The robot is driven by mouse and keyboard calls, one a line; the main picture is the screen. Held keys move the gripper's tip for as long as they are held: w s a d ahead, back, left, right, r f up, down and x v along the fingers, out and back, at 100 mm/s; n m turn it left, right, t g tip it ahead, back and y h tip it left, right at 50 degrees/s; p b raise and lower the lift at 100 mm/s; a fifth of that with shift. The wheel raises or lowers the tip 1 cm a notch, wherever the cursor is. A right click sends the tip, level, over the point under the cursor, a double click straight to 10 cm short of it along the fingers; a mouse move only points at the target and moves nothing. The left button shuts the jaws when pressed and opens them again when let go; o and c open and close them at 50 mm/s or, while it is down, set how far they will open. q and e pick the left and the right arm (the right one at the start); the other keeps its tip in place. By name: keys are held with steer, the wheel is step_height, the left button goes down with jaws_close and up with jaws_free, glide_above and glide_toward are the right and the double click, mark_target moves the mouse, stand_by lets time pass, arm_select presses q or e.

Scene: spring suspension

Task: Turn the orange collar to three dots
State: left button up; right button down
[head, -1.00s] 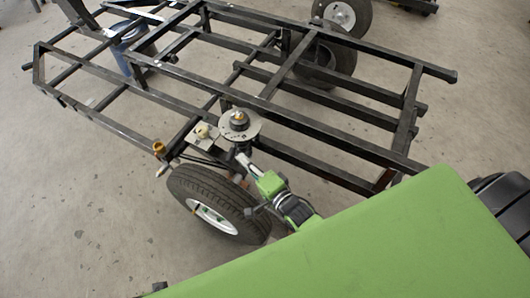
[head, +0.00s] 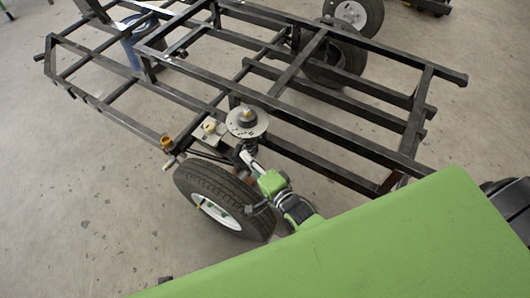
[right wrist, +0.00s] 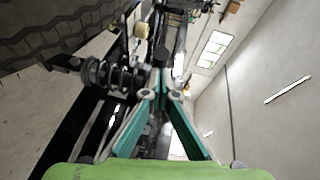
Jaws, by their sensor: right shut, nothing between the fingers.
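I cannot make out an orange collar or any dots in these views. The suspension unit has a round grey disc (head: 246,123) with a yellowish knob on top, beside the near wheel. A dark coil spring (right wrist: 117,76) shows at the left of the right wrist view, next to the fingers and apart from them in the picture. My right gripper (head: 254,163) is just below the disc in the head view. In the right wrist view its teal fingers (right wrist: 161,82) come together, shut and empty. My left gripper is not in view.
A black tubular frame (head: 365,149) fills the middle. The near tyre (head: 222,188) is left of my right arm. A brass-coloured fitting (head: 166,142) sits on the frame's left edge. Another wheel (head: 337,62) stands at the back.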

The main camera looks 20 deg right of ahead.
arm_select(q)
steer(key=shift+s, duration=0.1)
arm_select(e)
steer(key=v, duration=1.2)
steer(key=shift+w, duration=0.1)
